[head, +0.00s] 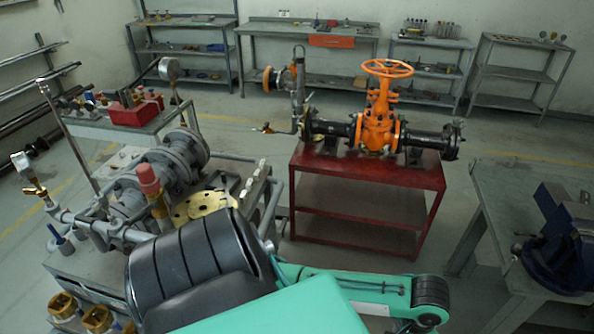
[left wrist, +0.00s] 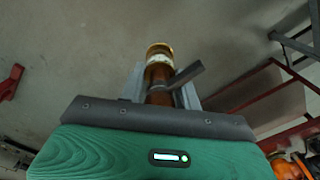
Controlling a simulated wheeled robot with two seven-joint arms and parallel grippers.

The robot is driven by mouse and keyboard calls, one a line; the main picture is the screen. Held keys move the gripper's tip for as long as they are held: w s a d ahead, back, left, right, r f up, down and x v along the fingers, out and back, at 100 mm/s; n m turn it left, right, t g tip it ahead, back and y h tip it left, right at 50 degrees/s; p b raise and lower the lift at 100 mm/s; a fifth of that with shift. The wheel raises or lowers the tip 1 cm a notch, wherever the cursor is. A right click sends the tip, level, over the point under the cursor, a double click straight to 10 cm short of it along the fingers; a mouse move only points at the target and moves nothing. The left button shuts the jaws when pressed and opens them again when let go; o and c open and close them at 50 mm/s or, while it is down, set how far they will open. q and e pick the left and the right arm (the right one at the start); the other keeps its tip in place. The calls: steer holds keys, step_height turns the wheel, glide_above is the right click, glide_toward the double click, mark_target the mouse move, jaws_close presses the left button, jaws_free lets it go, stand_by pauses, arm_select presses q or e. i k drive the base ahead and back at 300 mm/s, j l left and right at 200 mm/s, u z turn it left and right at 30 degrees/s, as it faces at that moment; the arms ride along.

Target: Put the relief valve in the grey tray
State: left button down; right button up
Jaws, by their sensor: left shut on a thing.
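In the left wrist view my left gripper (left wrist: 162,92) is shut on the relief valve (left wrist: 160,72), a brass and copper-coloured cylinder with a dark grey lever sticking out to the right. The valve's gold end points away from the gripper, and its lower part is hidden between the fingers. Bare grey floor shows behind it. In the head view my arm fills the lower middle, and neither gripper can be seen there. I cannot make out the grey tray in either view.
A red stand (head: 368,170) carries an orange gate valve (head: 379,120) on black pipe. A grey bench with flanged pipework (head: 128,205) is at left. A grey table (head: 500,200) with a blue vise (head: 565,235) is at right.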

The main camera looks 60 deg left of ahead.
mark_target(229, 181)
steer(key=i+j+u, duration=0.15)
steer(key=u, duration=0.25)
steer(key=i+u, duration=0.75)
steer(key=i+l+u, duration=0.1)
steer(key=i+u, duration=0.25)
steer(key=i+j+u, duration=0.15)
steer(key=i+u, duration=0.65)
steer(key=i+l+u, duration=0.1)
steer(key=i+u, duration=0.3)
